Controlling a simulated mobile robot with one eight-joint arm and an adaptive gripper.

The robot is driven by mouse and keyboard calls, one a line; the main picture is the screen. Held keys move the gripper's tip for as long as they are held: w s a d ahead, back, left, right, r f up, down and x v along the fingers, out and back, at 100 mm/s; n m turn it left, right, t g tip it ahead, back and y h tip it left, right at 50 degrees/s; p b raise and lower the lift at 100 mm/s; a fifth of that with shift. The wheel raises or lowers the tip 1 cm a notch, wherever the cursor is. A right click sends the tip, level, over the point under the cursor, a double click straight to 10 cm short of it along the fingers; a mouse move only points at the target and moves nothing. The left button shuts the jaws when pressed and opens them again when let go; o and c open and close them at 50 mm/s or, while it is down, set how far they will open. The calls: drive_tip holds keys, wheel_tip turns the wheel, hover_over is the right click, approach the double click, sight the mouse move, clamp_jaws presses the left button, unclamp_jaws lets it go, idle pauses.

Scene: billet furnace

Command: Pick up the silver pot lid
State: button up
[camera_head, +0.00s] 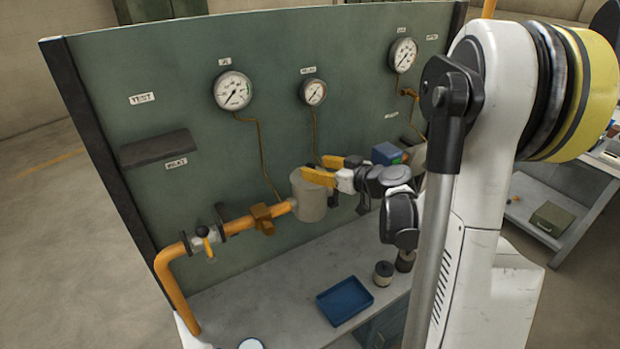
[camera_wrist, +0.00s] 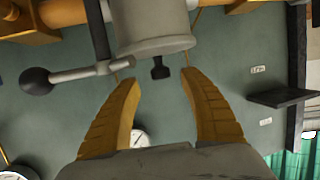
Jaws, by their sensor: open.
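A silver-grey pot (camera_head: 312,200) sits on the orange pipe in front of the green panel. In the wrist view its grey lid (camera_wrist: 150,47) shows at the top centre, with a small dark knob (camera_wrist: 160,68) on it. My gripper (camera_head: 313,168) has its yellow fingers apart beside the top of the pot. In the wrist view my gripper (camera_wrist: 160,77) is open, with the knob near the gap between the fingertips. I see no clear contact. In the head view the fingers hide part of the lid.
A lever with a dark ball end (camera_wrist: 37,80) sits close beside the pot in the wrist view. Orange pipe (camera_head: 240,223) with a valve (camera_head: 200,243) runs left. A blue tray (camera_head: 344,300) lies on the bench below. Gauges (camera_head: 232,90) and a dark shelf (camera_head: 158,149) are on the panel.

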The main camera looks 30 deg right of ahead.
sight(312, 167)
drive_tip(key=x, duration=0.3)
drive_tip(key=shift+a, duration=0.1)
drive_tip(key=shift+s, duration=0.1)
drive_tip(key=shift+c, duration=0.9)
clamp_jaws()
drive_tip(key=shift+r, duration=0.1)
